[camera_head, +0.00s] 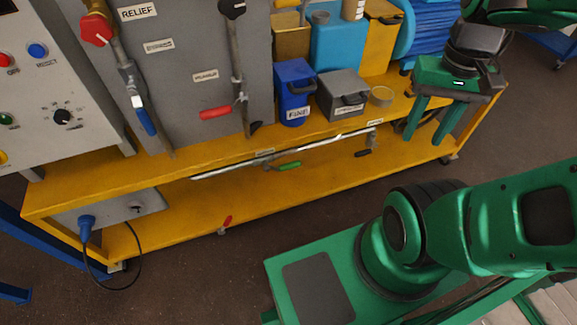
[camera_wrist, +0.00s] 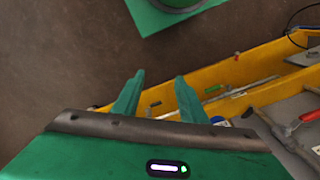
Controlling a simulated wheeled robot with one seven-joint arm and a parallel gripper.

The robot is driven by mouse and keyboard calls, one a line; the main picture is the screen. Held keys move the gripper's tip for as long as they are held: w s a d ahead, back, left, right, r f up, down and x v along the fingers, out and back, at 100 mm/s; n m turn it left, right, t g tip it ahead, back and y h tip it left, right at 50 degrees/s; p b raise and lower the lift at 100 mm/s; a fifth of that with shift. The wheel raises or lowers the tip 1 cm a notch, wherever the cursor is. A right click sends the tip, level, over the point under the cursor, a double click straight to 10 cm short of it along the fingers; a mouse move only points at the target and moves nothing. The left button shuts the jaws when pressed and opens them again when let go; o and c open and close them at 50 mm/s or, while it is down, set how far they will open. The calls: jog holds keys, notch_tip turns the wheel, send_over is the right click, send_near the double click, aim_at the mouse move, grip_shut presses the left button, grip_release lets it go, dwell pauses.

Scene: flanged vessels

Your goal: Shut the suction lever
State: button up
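Several levers show, and no label that I can read says suction, so I cannot tell which is the suction lever. A green-handled lever (camera_head: 289,165) and a black-handled lever (camera_head: 363,153) hang on the pipe along the yellow cart's front. A red-handled lever (camera_head: 215,113) and a blue-handled lever (camera_head: 146,121) are on pipes at the grey panel. My gripper (camera_head: 424,138) is open and empty over the cart's right end, fingers down, right of the black lever. In the wrist view my gripper (camera_wrist: 160,76) has its fingers apart, with the green lever (camera_wrist: 214,88) to their right.
The floor (camera_head: 200,275) in front is clear.

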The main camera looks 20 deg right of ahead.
jog(key=w+f+n+g+h, duration=0.2)
jog(key=w+f+h, duration=0.35)
jog(key=w, duration=0.75)
jog(key=n+t+h, duration=0.5)
jog(key=n+h, duration=0.2)
jog(key=n, duration=0.1)
send_over(286, 169)
jog(key=s+d, duration=0.3)
notch_tip(286, 169, down, 24)
jog(key=r, duration=0.1)
jog(key=s+a+f+n+t, duration=0.3)
jog(key=a+f+n+t, duration=0.5)
jog(key=f, duration=0.6)
jog(key=shift+m+t+y, duration=0.3)
jog(key=shift+m+y, duration=0.05)
jog(key=shift+m, duration=0.15)
jog(key=x, duration=1)
jog(key=shift+w+a+r, duration=0.1)
jog(key=shift+w+r, duration=0.1)
jog(key=shift+w, duration=0.1)
jog(key=shift+c, duration=0.4)
